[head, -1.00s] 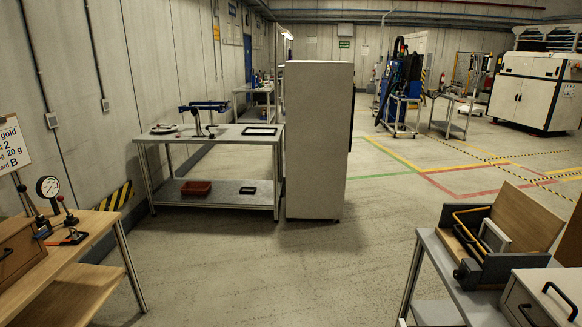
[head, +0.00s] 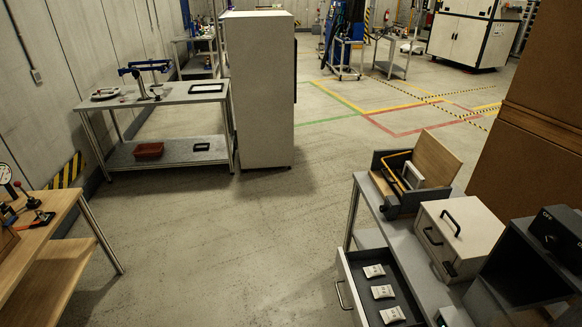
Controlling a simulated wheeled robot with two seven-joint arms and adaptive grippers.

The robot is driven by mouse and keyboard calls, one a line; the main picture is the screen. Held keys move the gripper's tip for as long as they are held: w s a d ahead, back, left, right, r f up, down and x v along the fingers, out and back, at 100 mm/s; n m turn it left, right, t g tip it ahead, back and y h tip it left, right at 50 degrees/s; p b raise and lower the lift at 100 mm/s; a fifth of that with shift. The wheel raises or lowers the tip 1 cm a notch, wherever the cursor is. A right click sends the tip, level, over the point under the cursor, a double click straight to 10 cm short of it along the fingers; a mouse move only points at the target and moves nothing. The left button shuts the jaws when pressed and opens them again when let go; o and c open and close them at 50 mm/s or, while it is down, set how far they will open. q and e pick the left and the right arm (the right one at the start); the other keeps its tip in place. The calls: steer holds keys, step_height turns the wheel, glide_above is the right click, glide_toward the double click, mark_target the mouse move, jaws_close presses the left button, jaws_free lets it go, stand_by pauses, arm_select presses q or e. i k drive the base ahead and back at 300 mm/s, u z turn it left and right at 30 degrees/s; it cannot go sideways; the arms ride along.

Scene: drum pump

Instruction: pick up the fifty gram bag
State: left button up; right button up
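Three small white bags lie in a row in an open drawer (head: 349,291) at the lower right. They are the far bag (head: 373,271), the middle bag (head: 382,291) and the near bag (head: 392,315). Each has dark print too small to read, so I cannot tell which is the fifty gram one. The drawer has a white front with a handle and a dark inside. Neither of my grippers is in view.
Above the drawer, a grey bench holds a dark open box (head: 392,205), a light box with black handles (head: 458,238) and a dark machine (head: 535,260). Cardboard boxes (head: 530,150) stand behind. A wooden table (head: 52,222) is at left. The floor between is clear.

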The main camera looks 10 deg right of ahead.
mark_target(376, 270)
steer(key=z, duration=1.3)
